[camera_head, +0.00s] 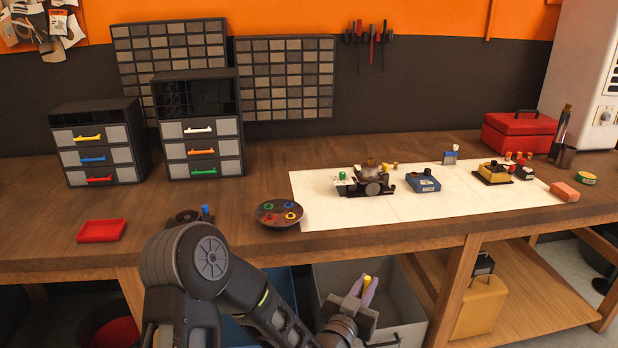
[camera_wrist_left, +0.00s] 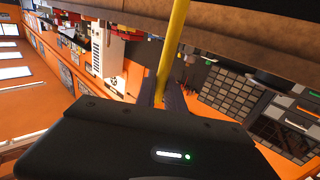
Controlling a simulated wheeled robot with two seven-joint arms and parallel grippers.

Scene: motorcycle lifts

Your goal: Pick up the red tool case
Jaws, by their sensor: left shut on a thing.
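The red tool case (camera_head: 518,132) sits shut on the back right of the wooden workbench, its dark handle on top. My left gripper (camera_head: 362,286) is low in front of the bench's front edge, over a grey bin, well to the left of the case and apart from it. It is shut on a thin yellow rod (camera_wrist_left: 174,45), which runs up between the fingers in the left wrist view. What the rod belongs to cannot be told. My right gripper is not in view.
A dark bottle (camera_head: 563,130) stands close to the case's right. A white mat (camera_head: 410,206) bears several small devices and blocks. A red tray (camera_head: 101,230), a round dish (camera_head: 279,214) and drawer cabinets (camera_head: 98,143) occupy the left. Grey (camera_head: 400,312) and blue bins are below.

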